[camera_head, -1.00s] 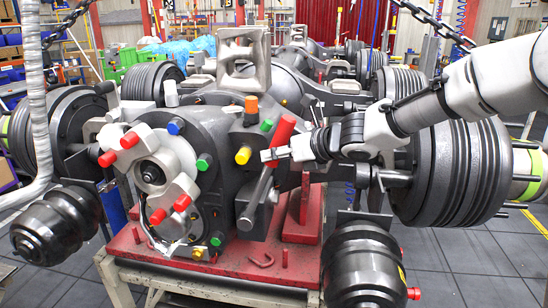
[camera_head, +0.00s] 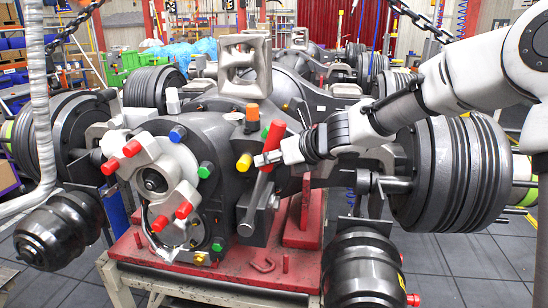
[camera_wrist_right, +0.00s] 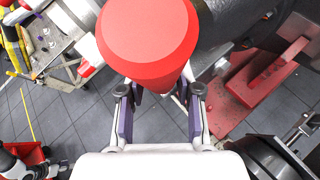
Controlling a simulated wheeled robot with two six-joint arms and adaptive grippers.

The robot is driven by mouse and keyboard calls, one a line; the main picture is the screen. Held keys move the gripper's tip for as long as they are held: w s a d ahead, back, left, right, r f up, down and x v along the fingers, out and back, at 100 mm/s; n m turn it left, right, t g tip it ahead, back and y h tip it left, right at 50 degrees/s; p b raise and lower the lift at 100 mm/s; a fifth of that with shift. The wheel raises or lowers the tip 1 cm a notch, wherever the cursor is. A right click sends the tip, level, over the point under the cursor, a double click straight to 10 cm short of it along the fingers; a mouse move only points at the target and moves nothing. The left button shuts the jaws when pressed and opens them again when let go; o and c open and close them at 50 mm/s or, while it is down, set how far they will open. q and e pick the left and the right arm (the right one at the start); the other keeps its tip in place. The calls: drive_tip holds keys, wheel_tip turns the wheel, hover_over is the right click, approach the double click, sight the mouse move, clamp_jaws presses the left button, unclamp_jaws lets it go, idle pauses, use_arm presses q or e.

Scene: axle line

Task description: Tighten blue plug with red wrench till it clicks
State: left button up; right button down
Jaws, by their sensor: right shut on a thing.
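The red wrench has a red handle (camera_head: 273,133) and a grey shaft that runs down, slightly tilted, in front of the dark axle housing. My right gripper (camera_head: 264,159) is at the lower part of the handle and is shut on the wrench. In the right wrist view the round red handle end (camera_wrist_right: 148,40) fills the top middle, above my right gripper's fingers (camera_wrist_right: 160,100). The blue plug (camera_head: 177,133) sits on top of the housing, left of the wrench and apart from it. My left gripper is not in view.
Yellow (camera_head: 244,162), green (camera_head: 205,169) and several red plugs surround the blue one. A grey bracket (camera_head: 245,90) rises above the housing. The red stand (camera_head: 140,270) is below. Dark drums (camera_head: 435,180) flank both sides, and chains hang above.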

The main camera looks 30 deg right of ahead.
idle(0.3)
drive_tip(key=shift+s+a+b, duration=0.65)
drive_tip(key=shift+s+b, duration=0.1)
drive_tip(key=shift+s, duration=0.1)
drive_tip(key=shift+s+a+b, duration=0.65)
drive_tip(key=shift+s+b, duration=0.05)
drive_tip(key=shift+s, duration=0.15)
drive_tip(key=shift+s+a+r, duration=0.1)
drive_tip(key=shift+s+a, duration=0.65)
drive_tip(key=shift+s, duration=0.3)
